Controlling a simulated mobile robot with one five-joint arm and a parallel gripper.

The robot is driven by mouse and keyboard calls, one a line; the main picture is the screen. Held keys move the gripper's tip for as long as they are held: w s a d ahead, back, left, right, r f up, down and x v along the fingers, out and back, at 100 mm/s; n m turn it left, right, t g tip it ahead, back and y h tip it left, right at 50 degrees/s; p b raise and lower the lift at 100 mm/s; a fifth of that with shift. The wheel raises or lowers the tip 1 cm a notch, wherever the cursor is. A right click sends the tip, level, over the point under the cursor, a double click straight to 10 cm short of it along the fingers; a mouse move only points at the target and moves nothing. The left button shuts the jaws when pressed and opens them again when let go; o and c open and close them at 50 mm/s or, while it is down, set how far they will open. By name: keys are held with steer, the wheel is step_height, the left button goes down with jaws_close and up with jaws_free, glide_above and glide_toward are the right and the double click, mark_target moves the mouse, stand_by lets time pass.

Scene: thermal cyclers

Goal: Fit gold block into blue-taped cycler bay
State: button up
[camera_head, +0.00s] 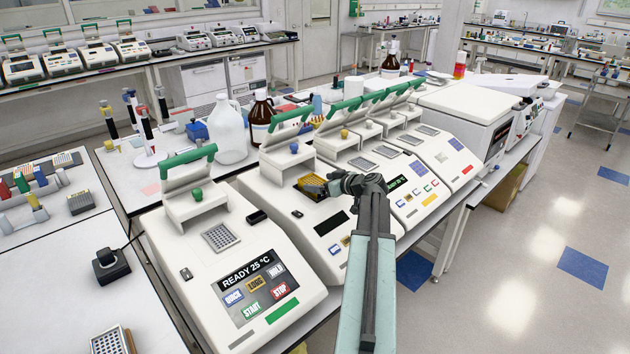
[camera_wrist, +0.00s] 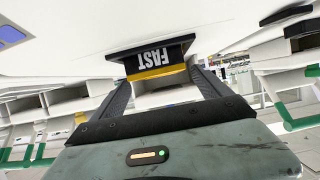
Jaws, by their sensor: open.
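The gold block (camera_head: 311,184) sits at the bay area of the second cycler (camera_head: 283,203), whose lid with a green handle is raised. The arm covers part of this cycler's front, so I cannot see its tape clearly. In the wrist view, the block (camera_wrist: 157,72) shows a gold edge and a black face marked FAST, against a white surface. My gripper (camera_head: 333,184) is open at the block, with its fingers (camera_wrist: 160,84) on either side of it. I cannot tell whether they touch it or whether the block is fully seated.
The nearest cycler (camera_head: 222,270) has green tape and an open lid. Cyclers with yellow tape (camera_head: 427,201) and red tape (camera_head: 466,170) stand to the right, lids raised. Bottles (camera_head: 228,130) stand behind. The floor to the right is clear.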

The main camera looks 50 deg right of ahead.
steer(key=p+v, duration=0.2)
steer(key=v, duration=0.5)
steer(key=shift+s+r, duration=0.25)
steer(key=shift+s, duration=0.4)
